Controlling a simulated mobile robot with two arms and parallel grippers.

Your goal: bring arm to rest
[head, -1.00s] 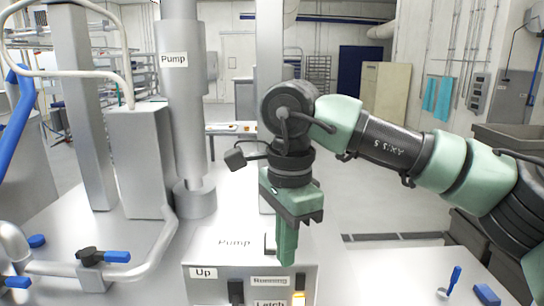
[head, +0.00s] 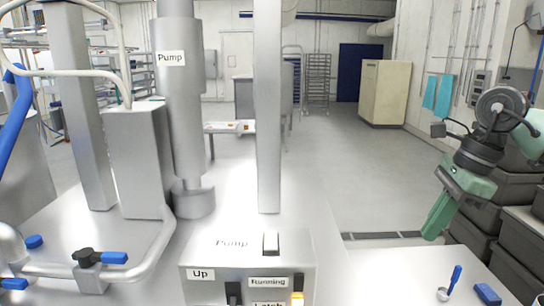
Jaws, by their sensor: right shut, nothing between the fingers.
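My right gripper (head: 437,215) is at the right side of the head view, shut and empty. It points down and to the left, in the air above the right part of the steel surface. It is well to the right of the pump control box (head: 240,258), apart from everything. The box carries labels reading Pump, Up, Running and Latch, a pale switch on top (head: 270,244) and a lit yellow button (head: 297,299). My left gripper does not show.
A blue-handled scoop (head: 455,279) and a blue block (head: 487,294) lie on the surface below my right gripper. Dark grey crates (head: 522,240) are stacked at the right. The pump column (head: 180,110) and a steel post (head: 268,120) stand left of the open floor.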

